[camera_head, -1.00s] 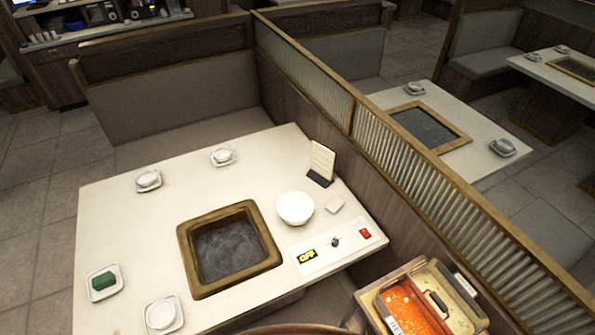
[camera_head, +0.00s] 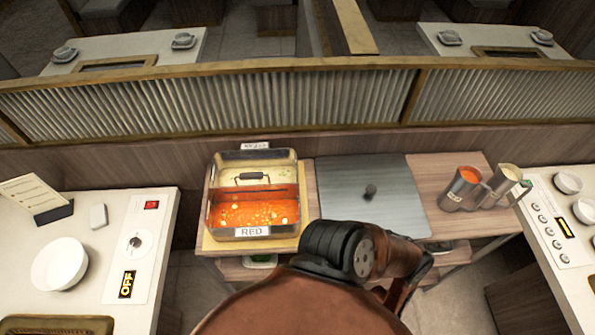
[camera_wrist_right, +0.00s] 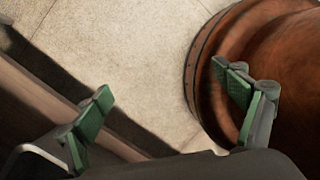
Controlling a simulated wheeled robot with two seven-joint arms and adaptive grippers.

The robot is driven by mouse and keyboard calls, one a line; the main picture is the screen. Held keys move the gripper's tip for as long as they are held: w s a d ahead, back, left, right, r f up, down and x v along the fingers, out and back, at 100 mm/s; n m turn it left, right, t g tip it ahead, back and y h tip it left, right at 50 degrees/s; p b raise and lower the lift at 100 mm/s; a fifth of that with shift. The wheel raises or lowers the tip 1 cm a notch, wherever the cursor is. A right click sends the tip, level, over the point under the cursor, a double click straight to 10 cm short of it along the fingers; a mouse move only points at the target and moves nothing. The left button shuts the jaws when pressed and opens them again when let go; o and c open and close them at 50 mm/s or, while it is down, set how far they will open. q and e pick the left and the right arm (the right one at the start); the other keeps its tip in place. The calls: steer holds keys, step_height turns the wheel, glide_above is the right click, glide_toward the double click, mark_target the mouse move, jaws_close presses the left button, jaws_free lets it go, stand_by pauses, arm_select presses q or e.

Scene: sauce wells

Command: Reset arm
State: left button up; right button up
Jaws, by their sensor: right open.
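My right gripper (camera_wrist_right: 165,110) shows in the right wrist view, its two green-padded fingers spread wide with nothing between them. Below it are pale floor tiles (camera_wrist_right: 120,50) and, at the right, a brown rounded part of my own body. In the head view my arm is folded close to my body at the bottom middle, and its gripper cannot be made out there. My left gripper is not in either view.
A table with a white bowl (camera_head: 59,264) is at left; a partition (camera_head: 250,105) runs behind.

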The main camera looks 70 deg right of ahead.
arm_select(q)
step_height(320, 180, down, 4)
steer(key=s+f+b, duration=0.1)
steer(key=b, duration=0.3)
arm_select(e)
steer(key=s+d+f+n+g, duration=0.1)
steer(key=s+d+f, duration=0.1)
steer(key=s+f, duration=0.3)
arm_select(q)
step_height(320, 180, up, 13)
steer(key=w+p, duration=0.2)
steer(key=p, duration=1)
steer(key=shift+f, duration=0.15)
arm_select(e)
steer(key=w+r+n+t+h, duration=0.1)
steer(key=w+r+t, duration=0.1)
steer(key=w, duration=1.4)
steer(key=w+d+r+n+t+h, duration=0.1)
steer(key=w+r+n, duration=0.1)
steer(key=w, duration=1.4)
steer(key=shift+r+t+h, duration=0.3)
steer(key=shift+r+t, duration=0.1)
steer(key=shift+r, duration=0.05)
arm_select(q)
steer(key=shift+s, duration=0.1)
arm_select(e)
steer(key=shift+o, duration=0.5)
steer(key=shift+d, duration=0.1)
